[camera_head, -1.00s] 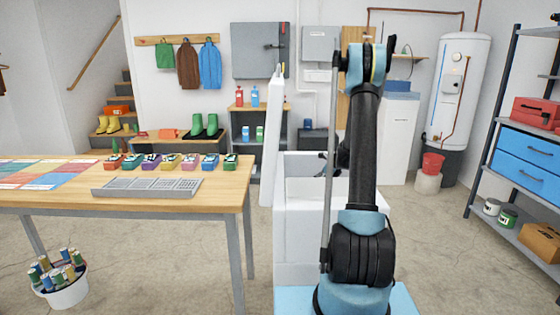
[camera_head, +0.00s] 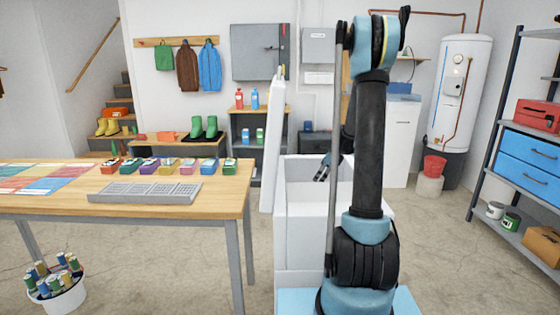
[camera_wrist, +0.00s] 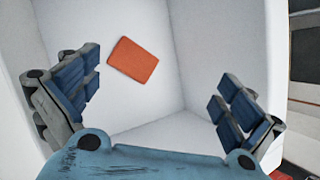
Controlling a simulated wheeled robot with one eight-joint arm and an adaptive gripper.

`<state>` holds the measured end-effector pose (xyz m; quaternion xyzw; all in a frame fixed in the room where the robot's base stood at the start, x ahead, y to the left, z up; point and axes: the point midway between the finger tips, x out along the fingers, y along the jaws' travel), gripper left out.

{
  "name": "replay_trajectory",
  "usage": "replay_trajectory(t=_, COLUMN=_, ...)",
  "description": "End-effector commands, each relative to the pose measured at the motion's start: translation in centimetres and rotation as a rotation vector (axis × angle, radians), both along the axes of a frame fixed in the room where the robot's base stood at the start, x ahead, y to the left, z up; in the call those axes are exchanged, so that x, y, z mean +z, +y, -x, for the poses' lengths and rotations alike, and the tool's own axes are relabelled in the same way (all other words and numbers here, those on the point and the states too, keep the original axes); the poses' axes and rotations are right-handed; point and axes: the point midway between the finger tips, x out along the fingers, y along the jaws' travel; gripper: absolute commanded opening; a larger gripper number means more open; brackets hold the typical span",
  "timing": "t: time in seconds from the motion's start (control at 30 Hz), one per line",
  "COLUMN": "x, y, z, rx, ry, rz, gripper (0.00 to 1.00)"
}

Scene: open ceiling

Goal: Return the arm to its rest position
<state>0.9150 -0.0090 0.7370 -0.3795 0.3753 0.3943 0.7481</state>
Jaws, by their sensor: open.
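My arm stands upright in the head view, bent at a high elbow, with its forearm coming down behind the upper link. My gripper (camera_head: 321,173) shows just left of the arm, at the white open-topped tub (camera_head: 295,235). In the wrist view my gripper (camera_wrist: 160,95) is open, its two blue-padded fingers wide apart with nothing between them. Beyond the fingers are white walls, and a flat orange block (camera_wrist: 133,60) lies inside, apart from the fingers.
A wooden table (camera_head: 225,205) at the left holds a grey tray (camera_head: 145,192) and a row of several coloured items. A bucket of cans (camera_head: 58,295) stands on the floor. A metal shelf (camera_head: 482,160) is at the right. Floor between tub and shelf is clear.

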Motion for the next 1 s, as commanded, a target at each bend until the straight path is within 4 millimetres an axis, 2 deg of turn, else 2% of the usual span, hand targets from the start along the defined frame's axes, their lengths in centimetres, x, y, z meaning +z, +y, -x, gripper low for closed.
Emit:
replay_trajectory(t=0.1, x=2.3, y=0.4, z=1.9, rx=0.094, ry=-0.041, rz=0.068, gripper=1.00)
replay_trajectory(t=0.37, x=5.9, y=0.8, z=5.5, rx=0.279, ry=-0.118, rz=0.206, gripper=1.00)
replay_trajectory(t=0.6, x=9.2, y=1.2, z=9.9, rx=0.482, ry=-0.192, rz=0.358, gripper=1.00)
replay_trajectory(t=1.0, x=13.0, y=1.6, z=18.0, rx=0.851, ry=-0.302, rz=0.630, gripper=1.00)
